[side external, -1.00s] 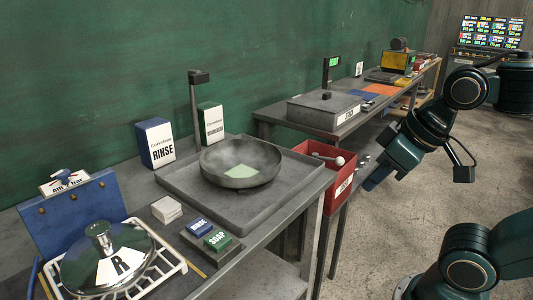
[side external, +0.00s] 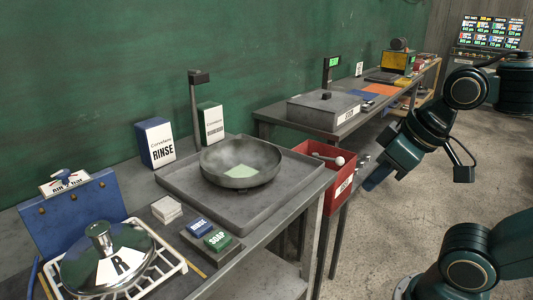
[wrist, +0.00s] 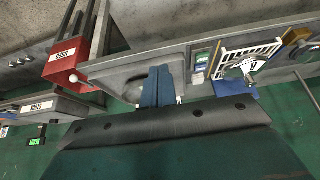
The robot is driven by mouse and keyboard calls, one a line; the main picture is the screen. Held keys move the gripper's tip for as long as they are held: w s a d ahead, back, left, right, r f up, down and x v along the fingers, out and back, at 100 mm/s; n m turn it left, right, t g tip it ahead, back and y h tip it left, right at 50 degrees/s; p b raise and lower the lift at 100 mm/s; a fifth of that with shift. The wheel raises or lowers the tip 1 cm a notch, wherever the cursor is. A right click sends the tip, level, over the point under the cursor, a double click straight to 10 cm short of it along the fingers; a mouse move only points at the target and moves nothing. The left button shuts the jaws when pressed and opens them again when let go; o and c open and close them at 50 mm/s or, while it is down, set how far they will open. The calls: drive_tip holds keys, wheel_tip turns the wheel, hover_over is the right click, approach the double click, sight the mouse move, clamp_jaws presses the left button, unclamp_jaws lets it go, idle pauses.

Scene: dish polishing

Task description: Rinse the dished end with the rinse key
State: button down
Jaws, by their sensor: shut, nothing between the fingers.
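The dished end, a dull grey bowl (side external: 240,176), sits on the grey tray (side external: 178,180) under a post, with a pale greenish patch inside. It also shows in the wrist view (wrist: 128,88), partly hidden by my fingers. The blue rinse key (side external: 199,228) is on a grey block at the tray's front left corner, beside the green soap key (side external: 217,240). My gripper (side external: 374,182) is shut and empty, off the bench to the right, well away from the keys. Its blue fingers also show in the wrist view (wrist: 158,86).
A shiny lid marked R (side external: 110,268) lies on a white rack at the front left. A rinse box (side external: 156,143) stands behind the tray. A red bin (side external: 320,172) with a white-ended stick hangs between the benches. A grey lidded box (side external: 323,110) is on the far bench.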

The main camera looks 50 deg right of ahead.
idle(0.3)
drive_tip(key=n+t+y, duration=0.2)
drive_tip(key=n+t, duration=0.1)
drive_tip(key=n, duration=0.8)
hover_over(192, 222)
drive_tip(key=s, duration=0.3)
wheel_tip(192, 222, down, 8)
drive_tip(key=shift+d+f, duration=0.25)
drive_tip(key=shift+d, duration=0.15)
drive_tip(key=shift+s+f, duration=0.1)
drive_tip(key=shift+f, duration=0.15)
drive_tip(key=shift+f, duration=4.15)
drive_tip(key=shift+f, duration=0.15)
drive_tip(key=shift+f, duration=0.3)
